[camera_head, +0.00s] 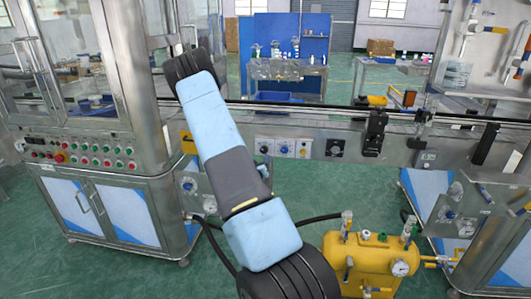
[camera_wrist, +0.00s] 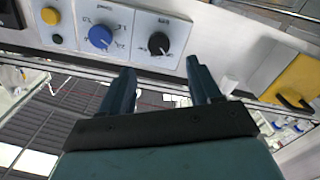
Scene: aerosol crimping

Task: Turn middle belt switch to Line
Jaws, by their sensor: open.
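A control panel with rotary knobs is on the conveyor's front. In the wrist view it shows a black knob (camera_wrist: 159,43), a blue knob (camera_wrist: 100,37) and a yellow button (camera_wrist: 50,16). Their dial labels are too small to read, so I cannot tell which is the middle belt switch. My gripper (camera_wrist: 158,76) is open and empty, its two fingers pointing at the panel. The black knob lies just beyond the fingertips, in the gap between them, apparently untouched. In the head view the blue knob (camera_head: 284,149) shows beside my arm; my gripper is hidden there.
In the wrist view, a yellow box with a black handle (camera_wrist: 295,85) is right of the panel. In the head view, the conveyor (camera_head: 400,150) runs across, with a yellow tank (camera_head: 372,262) in front and a glazed machine cabinet (camera_head: 110,210) at left. Green floor is open behind.

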